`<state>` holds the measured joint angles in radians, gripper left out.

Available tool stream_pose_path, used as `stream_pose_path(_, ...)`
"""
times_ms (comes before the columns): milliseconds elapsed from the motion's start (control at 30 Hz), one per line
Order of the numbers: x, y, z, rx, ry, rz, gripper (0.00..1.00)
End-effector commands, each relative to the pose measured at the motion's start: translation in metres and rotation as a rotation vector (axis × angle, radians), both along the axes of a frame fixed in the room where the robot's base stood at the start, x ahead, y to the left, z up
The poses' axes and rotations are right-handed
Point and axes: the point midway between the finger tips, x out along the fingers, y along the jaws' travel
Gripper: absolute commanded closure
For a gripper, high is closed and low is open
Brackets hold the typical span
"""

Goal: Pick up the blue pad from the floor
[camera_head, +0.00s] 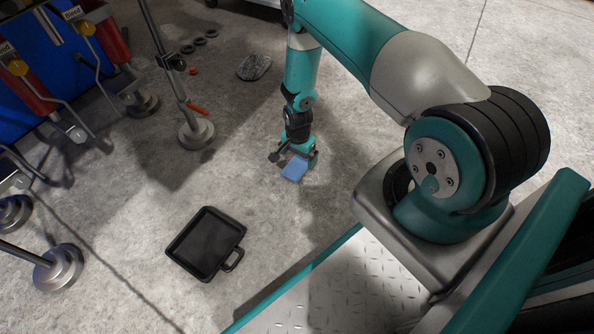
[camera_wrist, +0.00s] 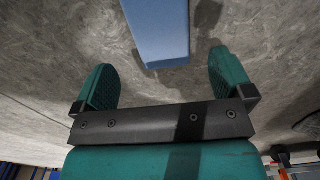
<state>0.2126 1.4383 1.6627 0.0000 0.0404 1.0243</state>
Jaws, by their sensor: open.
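The blue pad (camera_head: 294,169) lies on the concrete floor below my gripper (camera_head: 293,157) in the head view. It is a flat light-blue block. In the wrist view the blue pad (camera_wrist: 158,30) shows at the top, cut off by the picture's edge. My gripper (camera_wrist: 168,82) is open there, with one teal finger on each side. I see no contact between the fingers and the pad. Whether the gripper touches the floor cannot be told.
A black tray with a handle (camera_head: 206,244) lies on the floor at lower left. Metal stands with round bases (camera_head: 196,134) and a blue machine with red parts stand at left. A grey stone-like object (camera_head: 254,67), black rings and an orange tool (camera_head: 197,109) lie farther back.

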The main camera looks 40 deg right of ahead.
Motion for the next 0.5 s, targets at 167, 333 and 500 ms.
stream_pose_path(167,0.002,-0.003,-0.016,0.000,0.000,-0.001,0.01)
stream_pose_path(333,0.005,-0.007,-0.040,0.000,0.000,-0.001,0.01)
stream_pose_path(500,0.005,-0.006,-0.053,0.000,0.000,0.000,0.01)
